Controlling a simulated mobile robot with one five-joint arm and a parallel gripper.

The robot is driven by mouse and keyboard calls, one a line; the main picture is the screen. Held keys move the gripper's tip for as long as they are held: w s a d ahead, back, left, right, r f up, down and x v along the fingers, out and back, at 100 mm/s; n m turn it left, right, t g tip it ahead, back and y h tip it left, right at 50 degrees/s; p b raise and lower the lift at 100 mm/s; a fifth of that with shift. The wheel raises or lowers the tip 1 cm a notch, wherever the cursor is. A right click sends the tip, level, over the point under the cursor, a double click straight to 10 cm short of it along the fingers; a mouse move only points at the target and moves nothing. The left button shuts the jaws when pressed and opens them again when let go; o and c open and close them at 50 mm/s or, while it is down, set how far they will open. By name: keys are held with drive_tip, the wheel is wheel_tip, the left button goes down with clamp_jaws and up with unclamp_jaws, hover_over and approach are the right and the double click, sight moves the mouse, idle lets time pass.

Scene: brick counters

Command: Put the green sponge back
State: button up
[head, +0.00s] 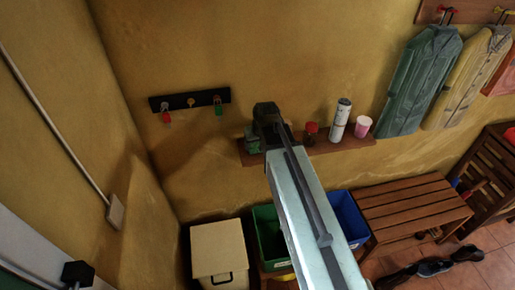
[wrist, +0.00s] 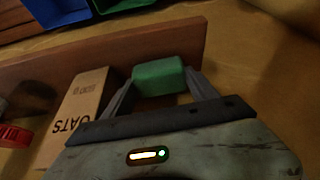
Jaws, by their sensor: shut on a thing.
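The green sponge (wrist: 160,77) shows in the wrist view as a green block between the two fingers of my gripper (wrist: 163,84). The gripper is shut on it. The brown wall shelf (wrist: 105,57) is close by; I cannot tell whether the sponge touches it. In the head view my gripper (head: 266,116) is at the left end of the wooden shelf (head: 350,147), and my arm hides part of that end. A brown oats box (wrist: 83,98) is beside the sponge, to the left in the wrist view.
A jar with a red lid (head: 310,132), a white can (head: 340,119) and a pink cup (head: 362,126) stand along the shelf. A key rack (head: 190,99) hangs to the left. Below are a beige bin (head: 219,252), a green bin (head: 267,228) and a blue bin (head: 349,215).

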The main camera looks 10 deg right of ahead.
drive_tip(key=shift+s+d, duration=0.2)
drive_tip(key=shift+s, duration=0.15)
drive_tip(key=shift+w+d+f, duration=0.1)
drive_tip(key=shift+c, duration=0.5)
drive_tip(key=o, duration=1.2)
drive_tip(key=shift+w, duration=0.1)
drive_tip(key=shift+o, duration=0.5)
drive_tip(key=shift+w+f, duration=0.1)
